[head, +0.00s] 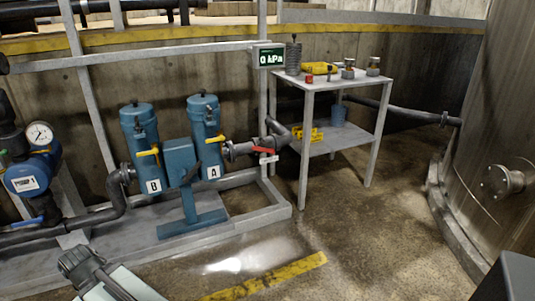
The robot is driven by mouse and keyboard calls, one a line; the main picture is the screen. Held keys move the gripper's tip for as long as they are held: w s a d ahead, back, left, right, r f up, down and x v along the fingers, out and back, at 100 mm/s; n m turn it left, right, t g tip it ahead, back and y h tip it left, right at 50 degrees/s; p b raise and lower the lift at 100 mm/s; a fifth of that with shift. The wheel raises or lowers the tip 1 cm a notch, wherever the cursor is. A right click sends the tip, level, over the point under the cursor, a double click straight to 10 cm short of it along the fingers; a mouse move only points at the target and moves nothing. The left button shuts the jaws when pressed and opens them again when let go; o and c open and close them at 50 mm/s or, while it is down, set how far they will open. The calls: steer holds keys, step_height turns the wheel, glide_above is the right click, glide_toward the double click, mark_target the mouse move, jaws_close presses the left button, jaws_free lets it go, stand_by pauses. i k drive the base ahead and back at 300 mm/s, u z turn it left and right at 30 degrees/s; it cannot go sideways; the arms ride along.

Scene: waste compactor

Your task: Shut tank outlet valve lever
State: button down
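A red lever (263,150) sits on a dark valve in the pipe (240,148) to the right of the blue filter marked A (205,125). It lies roughly along the pipe. A small white tag hangs below it, too small to read. I cannot tell for certain that this is the tank outlet valve lever. My gripper (80,264) is at the lower left, in the foreground, well apart from the red lever. Whether its fingers are open is not clear from here.
The blue filter marked B (140,135) has a yellow handle. A gauge (40,134) is at left; a display (270,56) reads 0 kPa. A large tank (490,130) is at right. The middle floor is clear.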

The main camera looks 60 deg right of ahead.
mark_target(271, 150)
steer(key=z, duration=0.45)
steer(key=i, duration=0.85)
steer(key=z, duration=0.55)
steer(key=k, duration=0.8)
steer(key=z, duration=0.15)
steer(key=i, duration=0.8)
